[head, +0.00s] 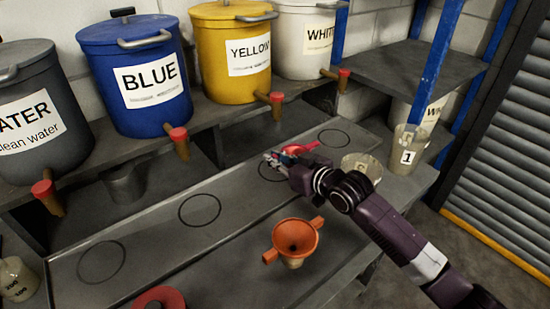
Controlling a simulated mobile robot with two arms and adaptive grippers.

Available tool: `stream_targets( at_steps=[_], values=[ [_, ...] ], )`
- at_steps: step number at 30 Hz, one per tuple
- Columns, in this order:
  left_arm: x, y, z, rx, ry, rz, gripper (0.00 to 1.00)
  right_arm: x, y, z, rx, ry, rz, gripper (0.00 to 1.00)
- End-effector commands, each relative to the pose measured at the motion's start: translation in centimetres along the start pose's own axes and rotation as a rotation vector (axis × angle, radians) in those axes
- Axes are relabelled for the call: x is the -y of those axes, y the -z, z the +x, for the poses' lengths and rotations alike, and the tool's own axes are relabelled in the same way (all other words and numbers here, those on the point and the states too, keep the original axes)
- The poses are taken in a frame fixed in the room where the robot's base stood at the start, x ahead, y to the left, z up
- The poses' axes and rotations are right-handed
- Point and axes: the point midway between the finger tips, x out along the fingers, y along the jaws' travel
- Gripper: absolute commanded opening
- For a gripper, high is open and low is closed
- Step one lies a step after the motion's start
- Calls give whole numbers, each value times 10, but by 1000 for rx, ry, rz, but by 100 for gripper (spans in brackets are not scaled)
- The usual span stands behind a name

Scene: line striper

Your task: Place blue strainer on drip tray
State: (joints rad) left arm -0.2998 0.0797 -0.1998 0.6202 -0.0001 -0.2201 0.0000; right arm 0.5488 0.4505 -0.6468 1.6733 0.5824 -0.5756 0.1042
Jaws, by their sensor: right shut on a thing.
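My right gripper (277,160) is shut at a small red thing (300,149), whose shape is mostly hidden. It is over the long grey drip tray (150,228), near a ring mark. The tray has several dark ring marks; the ones in plain view are empty. I see no blue strainer in the head view. An orange strainer or funnel (297,236) with two side handles sits on a cup in front of the tray. My left gripper is not in view.
Blue (135,75), yellow (232,55), white (305,38) and grey water (38,110) buckets with red-capped taps stand behind the tray. A cup marked 1 (404,158) is at right. A red ring-shaped thing (158,298) lies at the bottom edge.

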Motion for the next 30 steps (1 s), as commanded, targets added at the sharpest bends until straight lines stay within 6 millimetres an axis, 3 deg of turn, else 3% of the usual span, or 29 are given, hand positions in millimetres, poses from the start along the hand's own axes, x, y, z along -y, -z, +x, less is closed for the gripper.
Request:
stream_targets(
  at_steps=[5,17,30],
  values=[
    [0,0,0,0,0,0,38,0,-1,0,1,0,0,29],
    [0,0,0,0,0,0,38,0,2,-6,0,0,-1,29],
    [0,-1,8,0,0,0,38,-1,0,-85,2,-2,-3,29]
  ],
)
